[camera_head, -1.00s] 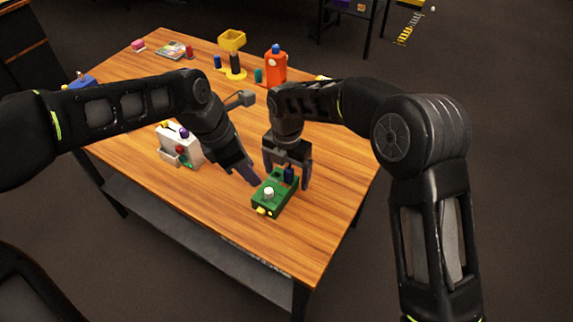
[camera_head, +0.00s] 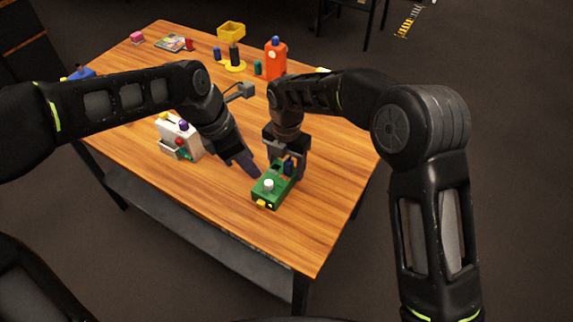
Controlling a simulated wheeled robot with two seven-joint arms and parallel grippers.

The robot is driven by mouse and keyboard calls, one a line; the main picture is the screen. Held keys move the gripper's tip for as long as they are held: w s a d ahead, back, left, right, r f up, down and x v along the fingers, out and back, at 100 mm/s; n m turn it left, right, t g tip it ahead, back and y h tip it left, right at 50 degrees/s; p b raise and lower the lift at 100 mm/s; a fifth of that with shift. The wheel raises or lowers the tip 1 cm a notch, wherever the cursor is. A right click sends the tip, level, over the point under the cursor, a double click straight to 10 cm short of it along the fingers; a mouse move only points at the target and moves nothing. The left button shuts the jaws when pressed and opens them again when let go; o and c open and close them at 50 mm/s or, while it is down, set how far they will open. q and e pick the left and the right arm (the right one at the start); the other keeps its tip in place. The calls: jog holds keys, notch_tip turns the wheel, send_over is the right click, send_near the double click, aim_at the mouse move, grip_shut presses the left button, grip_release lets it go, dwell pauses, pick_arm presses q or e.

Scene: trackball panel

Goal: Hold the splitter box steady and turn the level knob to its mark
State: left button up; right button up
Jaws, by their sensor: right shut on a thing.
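The green splitter box (camera_head: 265,198) lies on the wooden table near its right front edge. A white round knob (camera_head: 268,184) stands on its top, with a yellow part at its front end. A blue knob (camera_head: 288,168) stands at its far end, partly hidden by my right gripper. My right gripper (camera_head: 287,170) points down over that end and is shut on the blue knob. My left gripper (camera_head: 254,172) reaches in from the left, its tip close against the box's left side. I cannot tell whether it touches, or how far its jaws are open.
A white box (camera_head: 180,141) with coloured parts stands to the left. An orange bottle (camera_head: 275,62), a yellow-topped stand (camera_head: 232,45) and small coloured items stand at the back. The front of the wooden table (camera_head: 225,215) is clear.

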aim_at(268, 183)
pick_arm(q)
jog(key=shift+o, duration=0.5)
jog(key=shift+s+f, duration=0.1)
jog(key=shift+f, duration=0.1)
jog(key=s+f+g+h, duration=0.1)
jog(key=f+h, duration=0.1)
jog(key=s+a+f+m+g+h, duration=0.1)
jog(key=s+f+g, duration=0.1)
jog(key=f, duration=0.1)
jog(key=s+a+f+m+g+h, duration=0.1)
jog(key=s+f+h, duration=0.1)
jog(key=f, duration=0.1)
jog(key=shift+a+f+g+h, duration=0.2)
jog(key=shift+g+h, duration=0.1)
jog(key=shift+g, duration=0.1)
jog(key=shift+a+f+h, duration=0.1)
jog(key=shift+f+h, duration=0.25)
jog(key=shift+h, duration=0.75)
jog(key=w+a+t+h, duration=0.1)
jog(key=t+h, duration=0.1)
jog(key=w+a+t+h, duration=0.1)
jog(key=a+t+h, duration=0.1)
jog(key=w+a+f+t+h, duration=0.1)
jog(key=t+h, duration=0.1)
jog(key=shift+w+a, duration=0.4)
jog(key=shift+w+a+n+t, duration=0.2)
jog(key=shift+a+n+t, duration=0.1)
jog(key=shift+t, duration=0.3)
jog(key=shift+d, duration=0.15)
